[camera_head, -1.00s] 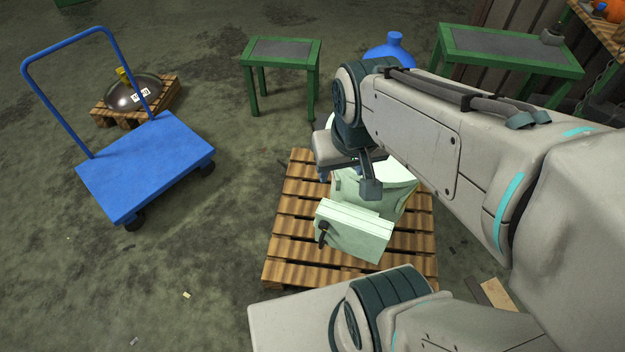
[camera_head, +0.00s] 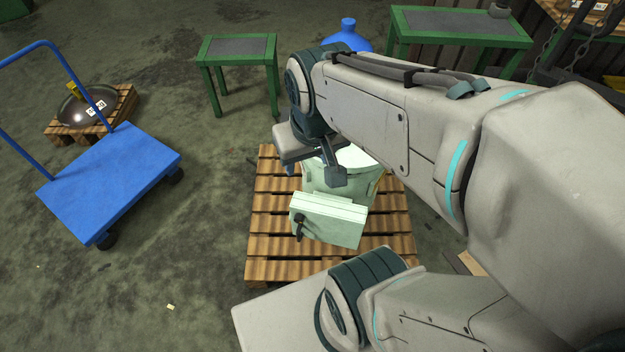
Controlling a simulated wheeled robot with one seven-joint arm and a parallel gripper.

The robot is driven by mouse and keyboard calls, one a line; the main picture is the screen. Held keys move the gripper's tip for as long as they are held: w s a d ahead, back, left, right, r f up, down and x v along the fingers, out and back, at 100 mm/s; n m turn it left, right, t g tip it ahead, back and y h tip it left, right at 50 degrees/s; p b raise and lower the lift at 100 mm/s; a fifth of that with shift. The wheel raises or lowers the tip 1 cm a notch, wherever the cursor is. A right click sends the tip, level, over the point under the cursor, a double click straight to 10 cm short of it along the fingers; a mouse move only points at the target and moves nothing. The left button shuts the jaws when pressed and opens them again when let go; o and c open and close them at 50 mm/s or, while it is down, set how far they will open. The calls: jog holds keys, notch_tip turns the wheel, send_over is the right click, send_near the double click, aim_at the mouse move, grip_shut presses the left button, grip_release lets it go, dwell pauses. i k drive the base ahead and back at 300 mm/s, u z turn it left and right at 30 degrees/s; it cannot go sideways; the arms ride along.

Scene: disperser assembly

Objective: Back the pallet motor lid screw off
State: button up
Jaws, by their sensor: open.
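The pale green motor (camera_head: 328,220) sits on the wooden pallet (camera_head: 262,265) in the middle of the view. Its front is a boxy part with a flat top and a small black fitting (camera_head: 299,222) on its left side. A rounded body with a pale top lies behind the box. My gripper (camera_head: 312,172) is open, over the left rear of the motor and pointing down. One dark finger shows in front of the rounded body. My wrist and arm hide part of the motor's back. I cannot make out the lid screw, or whether the fingers touch anything.
The floor left of the motor's pallet is clear.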

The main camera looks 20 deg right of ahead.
aim_at(299, 217)
jog(key=u, duration=0.05)
jog(key=k, duration=1.1)
jog(key=z, duration=0.75)
jog(key=i, duration=0.95)
jog(key=u, duration=0.2)
